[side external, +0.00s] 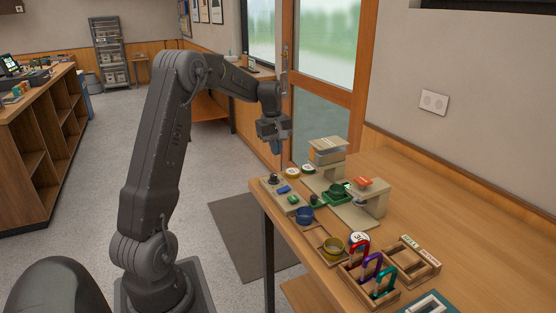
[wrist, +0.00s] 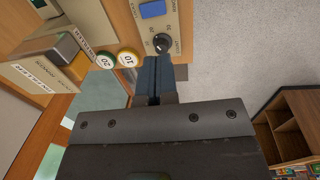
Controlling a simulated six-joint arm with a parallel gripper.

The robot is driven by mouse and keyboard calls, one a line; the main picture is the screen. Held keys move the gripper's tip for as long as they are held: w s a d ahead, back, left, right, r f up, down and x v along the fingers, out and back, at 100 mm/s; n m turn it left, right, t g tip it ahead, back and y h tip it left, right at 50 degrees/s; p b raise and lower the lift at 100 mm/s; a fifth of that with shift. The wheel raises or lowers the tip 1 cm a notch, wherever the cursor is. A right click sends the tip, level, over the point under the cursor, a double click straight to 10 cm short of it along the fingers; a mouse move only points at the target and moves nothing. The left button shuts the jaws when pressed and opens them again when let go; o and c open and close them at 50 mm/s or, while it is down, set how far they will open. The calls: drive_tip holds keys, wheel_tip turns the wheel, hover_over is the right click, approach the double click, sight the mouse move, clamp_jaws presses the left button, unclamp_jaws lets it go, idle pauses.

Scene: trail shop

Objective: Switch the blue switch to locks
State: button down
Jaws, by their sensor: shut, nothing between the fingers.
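The blue switch (side external: 284,189) is a small rectangular block on the beige panel (side external: 266,189) at the table's near left corner. In the wrist view the blue switch (wrist: 153,9) is at the top edge, partly cut off. My gripper (side external: 276,148) is shut and empty, pointing down above the panel's far end, apart from the switch. In the wrist view my gripper (wrist: 155,64) has its fingertips together just below a black dial.
The black dial (wrist: 160,43) sits on the same panel as the switch. A green button (side external: 293,199) is nearby. The table's right part is bare.

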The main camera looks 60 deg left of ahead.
sight(286, 187)
drive_tip(key=shift+r, duration=0.25)
drive_tip(key=shift+w+a+t, duration=0.1)
drive_tip(key=shift+w+t, duration=0.3)
drive_tip(key=shift+w, duration=0.25)
drive_tip(key=f, duration=0.4)
drive_tip(key=w+f, duration=0.1)
drive_tip(key=f, duration=0.4)
drive_tip(key=w+f, duration=0.1)
drive_tip(key=f, duration=0.3)
drive_tip(key=shift+w+f, duration=0.1)
drive_tip(key=shift+f, duration=0.25)
